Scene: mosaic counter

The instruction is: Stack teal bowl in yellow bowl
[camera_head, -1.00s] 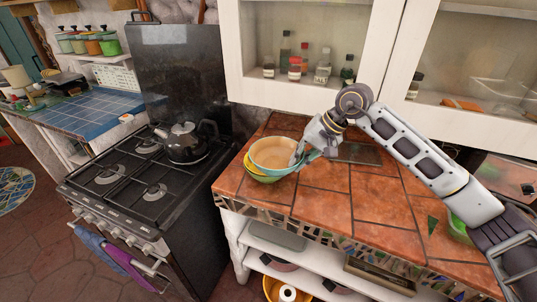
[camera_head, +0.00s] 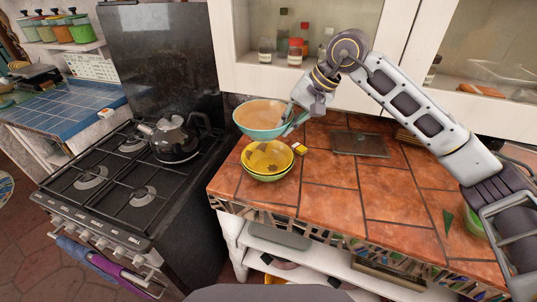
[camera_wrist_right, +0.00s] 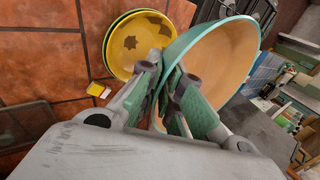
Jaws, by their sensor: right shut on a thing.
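The teal bowl (camera_head: 260,114), with a tan inside, is held in the air at its right rim by my right gripper (camera_head: 297,121). The yellow bowl (camera_head: 267,155), with dark leaf shapes inside, sits in a green bowl (camera_head: 266,177) near the counter's left edge. The teal bowl appears above and behind it in the head view, apart from it. In the right wrist view my gripper's fingers (camera_wrist_right: 168,82) pinch the rim of the teal bowl (camera_wrist_right: 228,62), which looks tilted, and the yellow bowl (camera_wrist_right: 135,42) shows beside it. My left gripper is out of view.
A small yellow and white item (camera_head: 299,148) lies just right of the yellow bowl. A dark flat board (camera_head: 360,145) lies farther right on the tiled counter (camera_head: 325,190). The stove with a black kettle (camera_head: 176,138) stands left, and white cabinets hang above.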

